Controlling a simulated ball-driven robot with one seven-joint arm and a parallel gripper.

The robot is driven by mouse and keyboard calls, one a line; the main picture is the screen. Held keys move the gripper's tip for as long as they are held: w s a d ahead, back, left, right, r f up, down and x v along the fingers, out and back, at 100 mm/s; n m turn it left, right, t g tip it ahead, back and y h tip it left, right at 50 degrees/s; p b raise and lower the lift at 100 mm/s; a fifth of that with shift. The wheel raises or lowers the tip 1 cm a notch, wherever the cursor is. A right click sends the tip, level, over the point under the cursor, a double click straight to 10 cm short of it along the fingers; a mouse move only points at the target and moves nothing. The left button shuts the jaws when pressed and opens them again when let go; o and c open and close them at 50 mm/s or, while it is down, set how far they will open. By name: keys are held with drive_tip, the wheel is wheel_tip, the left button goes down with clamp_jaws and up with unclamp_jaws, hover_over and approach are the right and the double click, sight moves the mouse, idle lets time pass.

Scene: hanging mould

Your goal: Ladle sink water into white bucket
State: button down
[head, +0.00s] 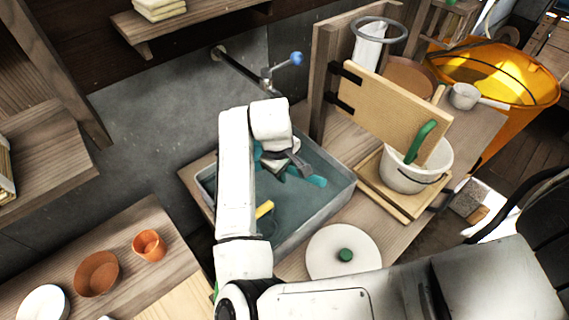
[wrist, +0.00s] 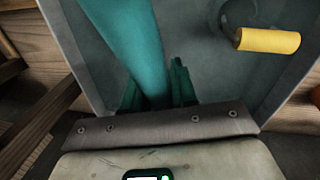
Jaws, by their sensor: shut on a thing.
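The sink (head: 340,205) is a grey rectangular basin holding bluish water, in the middle of the head view; its wall shows in the wrist view (wrist: 85,50). My gripper (head: 296,170) is over the sink, shut on a long teal handle (wrist: 135,45). The handle runs out of the top of the wrist view, and I cannot tell what its far end is. The white bucket (head: 403,183) stands on a wooden board to the right of the sink. A hinged wooden panel (head: 385,108) with a green handle (head: 420,142) covers part of its opening.
A yellow-handled tool (head: 264,209) lies in the sink. A white lid with a green knob (head: 343,269) lies in front. A tap (head: 266,76) is behind the sink. A white dipper (head: 465,96) is beside a large orange tub (head: 545,85). Pots stand at lower left.

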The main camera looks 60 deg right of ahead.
drive_tip(key=shift+f+b, duration=3)
drive_tip(key=shift+f, duration=2.1)
drive_tip(key=shift+r, duration=0.25)
drive_tip(key=shift+r+p, duration=0.4)
drive_tip(key=shift+p, duration=0.35)
drive_tip(key=shift+r+p, duration=3)
drive_tip(key=shift+r, duration=3.75)
drive_tip(key=shift+s, duration=0.1)
